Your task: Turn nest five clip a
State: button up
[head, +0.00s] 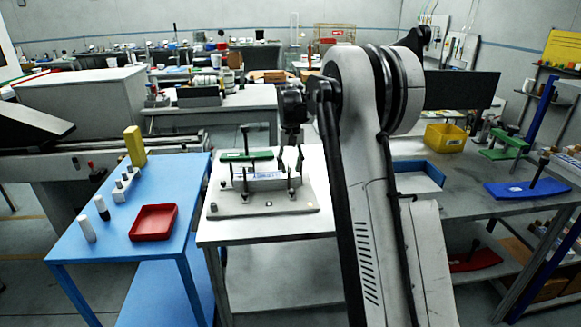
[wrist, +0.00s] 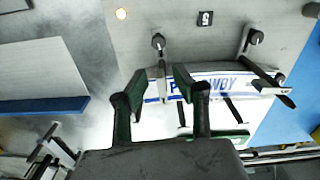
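The nest base plate (head: 240,207) sits on the white-topped table and bears a block with a white-and-blue label (head: 262,176). In the wrist view the label (wrist: 232,84) has blue lettering and a "5" tag (wrist: 205,18) lies above it. A thin grey clip (wrist: 161,85) with a dark knob (wrist: 158,41) lies over the label's left end. A second clip (wrist: 272,86) lies at the right end. My gripper (wrist: 159,80) is open, its dark green fingertips on either side of the left clip; contact cannot be told. In the head view my gripper (head: 293,125) is above the nest.
A blue table (head: 120,230) on the left holds a red tray (head: 154,222), a yellow block (head: 135,146) and several small cylinders. On the right bench are a yellow bin (head: 445,137) and a blue plate (head: 528,190). Upright posts stand around the label.

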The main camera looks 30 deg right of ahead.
aim_at(290, 166)
notch_tip(290, 166, up, 12)
dwell(0.6)
dwell(0.5)
